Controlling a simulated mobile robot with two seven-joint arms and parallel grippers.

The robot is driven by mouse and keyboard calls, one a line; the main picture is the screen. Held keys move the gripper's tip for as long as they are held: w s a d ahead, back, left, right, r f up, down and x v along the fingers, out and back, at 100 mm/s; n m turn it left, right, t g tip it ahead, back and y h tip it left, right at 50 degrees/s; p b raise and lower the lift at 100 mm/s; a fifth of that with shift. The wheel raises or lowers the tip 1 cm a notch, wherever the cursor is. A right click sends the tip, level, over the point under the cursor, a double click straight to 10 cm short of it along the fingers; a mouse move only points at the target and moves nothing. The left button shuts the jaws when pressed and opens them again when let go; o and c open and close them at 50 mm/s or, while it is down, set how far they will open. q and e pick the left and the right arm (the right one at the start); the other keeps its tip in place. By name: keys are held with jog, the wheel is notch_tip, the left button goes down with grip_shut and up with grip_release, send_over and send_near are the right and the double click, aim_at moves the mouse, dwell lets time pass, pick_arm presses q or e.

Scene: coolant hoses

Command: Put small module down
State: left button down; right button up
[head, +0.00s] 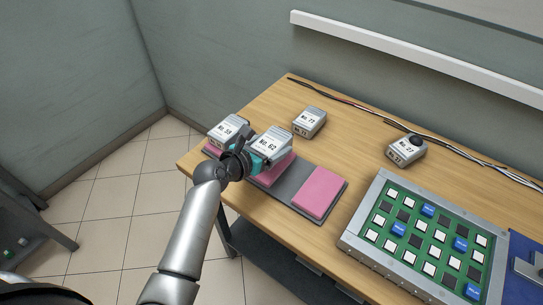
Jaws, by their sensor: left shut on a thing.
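My left gripper (252,156) is shut on the small grey-and-white module labelled No. 62 (271,141), over the middle pink pad (275,174) of a dark grey mat (284,189). I cannot tell whether the module touches the pad. Another module, No. 59 (228,130), stands at the mat's left end, partly behind my gripper. The pink pad at the right end (319,192) is bare. Module No. 73 (309,122) and module No. 27 (406,150), with a dark round knob on top, stand farther back. My right gripper is not in view.
A green board in a grey frame (357,239) with white, dark and blue squares takes up the table's right front. A blue item (522,262) lies beyond it. Cables (351,102) run along the wooden table's back edge. The tabletop between the mat and No. 27 is clear.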

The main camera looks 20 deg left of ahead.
pick_arm(q)
notch_tip(320, 180, down, 3)
jog(key=shift+r+b, duration=0.1)
jog(key=shift+b, duration=0.6)
jog(key=shift+f, duration=0.35)
jog(key=shift+r, duration=0.15)
grip_release()
jog(key=shift+f, duration=0.25)
jog(key=shift+s+r, duration=0.1)
jog(key=shift+r, duration=0.1)
jog(key=shift+s+a+r, duration=0.15)
jog(key=shift+s+a, duration=0.05)
jog(key=shift+s, duration=0.15)
jog(key=p+v, duration=0.3)
jog(key=v, duration=0.8)
